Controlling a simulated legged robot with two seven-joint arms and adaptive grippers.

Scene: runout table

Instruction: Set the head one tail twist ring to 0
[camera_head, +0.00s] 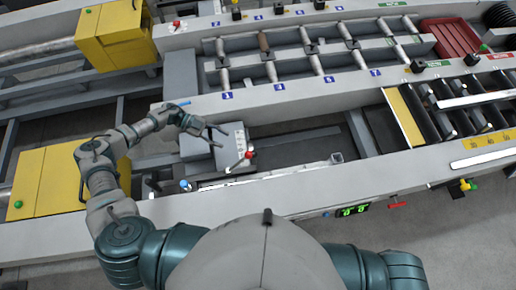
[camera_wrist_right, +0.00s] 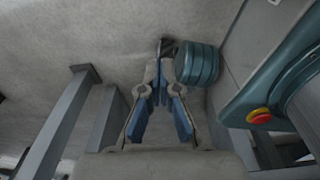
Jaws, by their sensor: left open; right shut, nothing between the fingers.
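I cannot make out the tail twist ring for certain in either view. A grey machine head (camera_head: 228,140) with a red-balled lever (camera_head: 243,160) sits in the channel of the runout table, in the middle of the head view. My left gripper (camera_head: 217,136) is open and empty over the left part of this head, its fingers pointing right toward the lever. Whether it touches the head cannot be told. My right gripper (camera_wrist_right: 161,75) is shut and empty in the right wrist view, with blue pads on its fingers, over bare grey floor. It is not in the head view.
A long grey rail (camera_head: 300,190) runs in front of me, with a green digital display (camera_head: 352,210) on its face. Yellow boxes (camera_head: 60,180) stand at left. Rollers (camera_head: 450,110) and a red tray (camera_head: 452,38) are at right. A grey post (camera_wrist_right: 60,125) stands left of my right gripper.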

